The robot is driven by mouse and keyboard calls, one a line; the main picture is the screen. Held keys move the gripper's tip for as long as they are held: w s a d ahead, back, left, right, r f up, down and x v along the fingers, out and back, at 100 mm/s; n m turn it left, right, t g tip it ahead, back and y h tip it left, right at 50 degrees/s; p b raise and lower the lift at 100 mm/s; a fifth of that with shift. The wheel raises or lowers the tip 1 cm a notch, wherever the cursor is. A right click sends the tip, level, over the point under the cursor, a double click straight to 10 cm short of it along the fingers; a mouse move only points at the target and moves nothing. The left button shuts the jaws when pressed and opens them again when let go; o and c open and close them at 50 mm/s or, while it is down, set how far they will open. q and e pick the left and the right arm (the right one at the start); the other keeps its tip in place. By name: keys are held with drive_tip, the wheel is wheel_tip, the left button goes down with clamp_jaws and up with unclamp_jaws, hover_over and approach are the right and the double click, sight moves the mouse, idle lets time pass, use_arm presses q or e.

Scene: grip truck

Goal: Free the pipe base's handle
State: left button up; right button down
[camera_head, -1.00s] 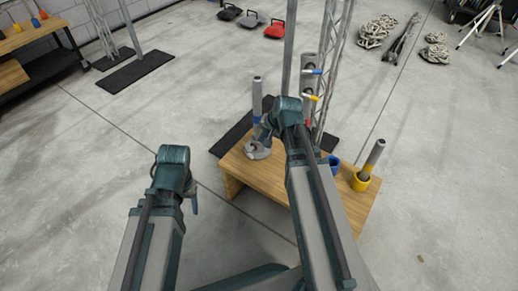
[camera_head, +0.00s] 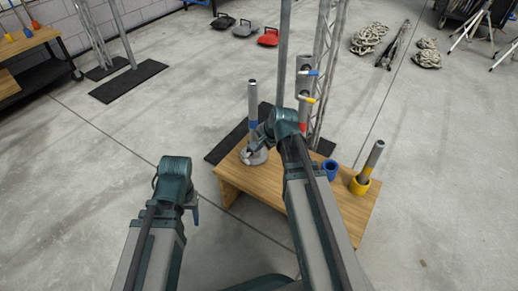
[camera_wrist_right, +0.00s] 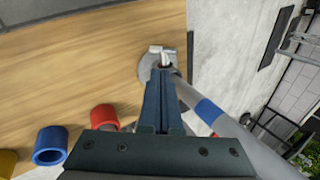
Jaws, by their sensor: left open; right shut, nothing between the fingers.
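The pipe base (camera_head: 255,157) is a round grey foot on the wooden table's left end. An upright grey pipe (camera_head: 253,100) with a blue band stands at it. In the right wrist view the base (camera_wrist_right: 147,72) shows with its small pale handle (camera_wrist_right: 158,50) on top, just beyond my fingertips. My right gripper (camera_wrist_right: 164,78) is shut and empty, close by the base and pipe; I cannot tell whether it touches them. My left gripper (camera_head: 195,208) is open and empty, over the floor left of the table.
The wooden table (camera_head: 340,225) also carries a blue cup (camera_head: 329,170) and a yellow cup (camera_head: 359,186) holding a tilted pipe. A truss tower (camera_head: 324,70) and a pole stand behind. A red cup (camera_wrist_right: 104,116) shows in the right wrist view. Floor left of the table is clear.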

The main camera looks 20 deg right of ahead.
drive_tip(key=b, duration=0.6)
approach(244, 155)
wheel_tip(244, 155, down, 4)
drive_tip(key=shift+w+a+f+b, duration=0.3)
drive_tip(key=shift+w+f+b, duration=0.1)
drive_tip(key=shift+w, duration=0.2)
drive_tip(key=shift+w+a+f+b, duration=0.25)
drive_tip(key=shift+w+f, duration=0.15)
drive_tip(key=shift+w, duration=0.2)
drive_tip(key=shift+a, duration=0.1)
drive_tip(key=shift+w, duration=0.15)
